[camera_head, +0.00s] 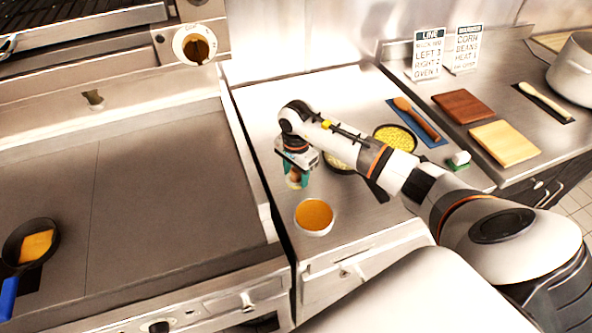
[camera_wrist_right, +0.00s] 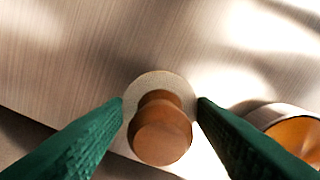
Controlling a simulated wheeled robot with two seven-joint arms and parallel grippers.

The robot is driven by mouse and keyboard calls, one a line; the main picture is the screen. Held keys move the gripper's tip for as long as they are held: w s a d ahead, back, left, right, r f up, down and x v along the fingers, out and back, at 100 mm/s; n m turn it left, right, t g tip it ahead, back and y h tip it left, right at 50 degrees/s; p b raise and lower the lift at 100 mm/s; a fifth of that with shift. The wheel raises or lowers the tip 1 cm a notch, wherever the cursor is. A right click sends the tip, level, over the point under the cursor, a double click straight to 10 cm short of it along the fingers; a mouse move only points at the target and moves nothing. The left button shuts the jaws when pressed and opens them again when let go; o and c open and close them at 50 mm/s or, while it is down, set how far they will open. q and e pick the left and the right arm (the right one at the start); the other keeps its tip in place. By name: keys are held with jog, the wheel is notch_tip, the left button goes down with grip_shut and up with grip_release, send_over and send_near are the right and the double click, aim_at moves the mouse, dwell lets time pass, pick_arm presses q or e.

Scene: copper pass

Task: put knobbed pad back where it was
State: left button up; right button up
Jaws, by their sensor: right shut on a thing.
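The knobbed pad (camera_wrist_right: 160,132) has a brown wooden knob on a pale round base. My right gripper (camera_wrist_right: 161,104) is shut on it, with a green finger on each side. In the head view the gripper (camera_head: 296,166) hangs over the steel counter, with the pad (camera_head: 294,182) below its fingers, mostly hidden. The pad is just behind a bowl of orange liquid (camera_head: 314,214). I cannot tell whether its base touches the counter. My left gripper is not in view.
The griddle (camera_head: 160,180) lies left, with a blue-handled pan (camera_head: 30,245) on it. A dish of yellow food (camera_head: 395,138), a spoon on a blue mat (camera_head: 418,120), a green-and-white block (camera_head: 459,160) and two boards (camera_head: 505,144) lie right. The counter's back left is clear.

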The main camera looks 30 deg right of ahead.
jog(key=shift+f, duration=0.3)
jog(key=o, duration=0.9)
jog(key=shift+r, duration=0.1)
jog(key=shift+r, duration=0.2)
notch_tip(320, 180, up, 10)
jog(key=b, duration=0.4)
jog(key=shift+w+r, duration=0.1)
jog(key=shift+r, duration=0.8)
jog(key=shift+f, duration=0.1)
